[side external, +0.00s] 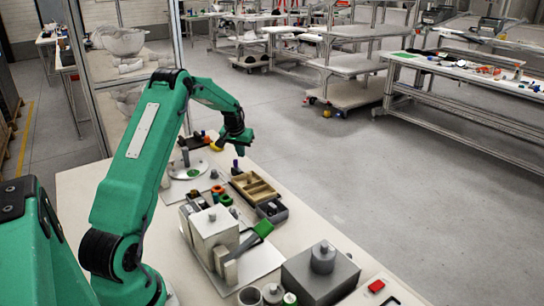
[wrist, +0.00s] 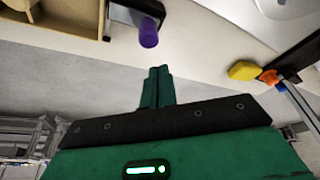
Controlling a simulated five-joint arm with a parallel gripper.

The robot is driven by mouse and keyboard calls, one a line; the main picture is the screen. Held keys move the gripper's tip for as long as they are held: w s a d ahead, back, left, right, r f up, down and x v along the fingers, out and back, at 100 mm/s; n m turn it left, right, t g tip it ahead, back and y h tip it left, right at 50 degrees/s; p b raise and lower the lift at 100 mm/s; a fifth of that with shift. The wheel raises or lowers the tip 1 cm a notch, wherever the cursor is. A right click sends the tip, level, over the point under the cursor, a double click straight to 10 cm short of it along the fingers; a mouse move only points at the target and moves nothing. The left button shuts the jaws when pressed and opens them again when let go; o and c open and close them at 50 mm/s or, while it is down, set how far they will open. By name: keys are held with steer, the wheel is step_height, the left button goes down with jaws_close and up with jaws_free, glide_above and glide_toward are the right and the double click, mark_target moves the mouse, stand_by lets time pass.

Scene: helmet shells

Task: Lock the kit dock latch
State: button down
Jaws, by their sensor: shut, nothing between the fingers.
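My gripper (side external: 240,150) is shut and empty, held in the air above the far part of the bench. Its green fingers (wrist: 160,71) are together in the wrist view. A purple peg or knob (wrist: 148,33) on a dark block stands beside the wooden tray (wrist: 50,22), just beyond my fingertips in that picture; they look apart from it. The tray (side external: 276,194) with compartments is also in the side view, below my gripper. I cannot tell which part is the kit dock latch.
A large grey block with a knob (side external: 320,275) stands at the near right. A round plate (side external: 187,169) and small coloured parts stand left of the tray. A yellow piece (wrist: 243,70) and an orange one (wrist: 269,77) show in the wrist view.

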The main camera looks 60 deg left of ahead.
steer(key=shift+s+d, duration=0.75)
steer(key=shift+s, duration=0.3)
steer(key=shift+d, duration=0.1)
steer(key=shift+d, duration=0.95)
steer(key=shift+s, duration=0.1)
steer(key=shift+w+a, duration=0.6)
steer(key=shift+w, duration=0.25)
steer(key=shift+w+a, duration=0.6)
steer(key=shift+w, duration=0.25)
steer(key=v, duration=1)
steer(key=shift+r, duration=0.15)
